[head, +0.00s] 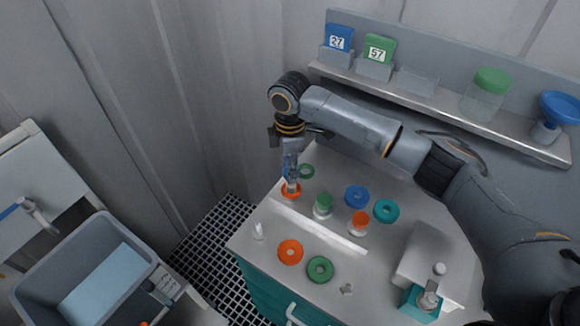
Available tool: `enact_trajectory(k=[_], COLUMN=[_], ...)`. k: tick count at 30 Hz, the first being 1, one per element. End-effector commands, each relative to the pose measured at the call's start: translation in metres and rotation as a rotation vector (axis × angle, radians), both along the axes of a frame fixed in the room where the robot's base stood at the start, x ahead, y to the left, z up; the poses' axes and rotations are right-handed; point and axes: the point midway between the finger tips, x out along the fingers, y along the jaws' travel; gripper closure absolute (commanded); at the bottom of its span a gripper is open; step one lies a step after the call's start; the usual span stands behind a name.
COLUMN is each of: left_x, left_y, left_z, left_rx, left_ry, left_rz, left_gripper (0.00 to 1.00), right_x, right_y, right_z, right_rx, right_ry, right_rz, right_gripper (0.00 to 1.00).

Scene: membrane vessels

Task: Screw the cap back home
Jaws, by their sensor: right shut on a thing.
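My right gripper (291,181) reaches down at the back left of the worktop. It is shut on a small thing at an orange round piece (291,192). The fingers hide much of it, and I cannot tell whether a cap is seated or tilted there. A small vessel with a green cap (323,201) and one with an orange cap (360,218) stand upright to the right, apart from the gripper. My left gripper is not in view.
Flat rings lie around: green (306,171), blue (357,197), teal (385,211), orange (290,252), green (320,269). A teal holder (420,303) is at front right. A wall shelf (440,108) carries number cards, a green-lidded jar (485,96) and a blue funnel (558,108). A sink (90,275) is at left.

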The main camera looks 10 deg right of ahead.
Motion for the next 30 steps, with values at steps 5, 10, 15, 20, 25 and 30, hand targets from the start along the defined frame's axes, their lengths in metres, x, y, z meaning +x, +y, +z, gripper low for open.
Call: enact_trajectory(k=[5, 10, 15, 20, 25, 30], left_x=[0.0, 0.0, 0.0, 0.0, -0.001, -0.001], left_y=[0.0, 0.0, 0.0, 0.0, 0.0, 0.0], left_z=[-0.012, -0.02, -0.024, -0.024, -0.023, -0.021], left_rx=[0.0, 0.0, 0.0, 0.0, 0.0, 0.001], left_ry=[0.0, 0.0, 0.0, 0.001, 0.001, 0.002], left_rz=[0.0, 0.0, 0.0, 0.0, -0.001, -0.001], left_gripper=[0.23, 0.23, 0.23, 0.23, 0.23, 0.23], right_x=[0.0, 0.0, 0.0, 0.0, -0.001, 0.0], right_y=[0.0, 0.0, 0.0, 0.0, 0.0, 0.0], right_z=[-0.01, -0.017, -0.022, -0.03, -0.038, -0.045], right_rx=[0.0, 0.0, 0.0, 0.001, 0.0, 0.001], right_ry=[-0.001, 0.0, 0.001, 0.001, 0.002, 0.001], right_rz=[0.0, 0.0, 0.0, 0.0, 0.0, 0.0], right_gripper=[0.8, 0.8, 0.8, 0.8, 0.8, 0.8])
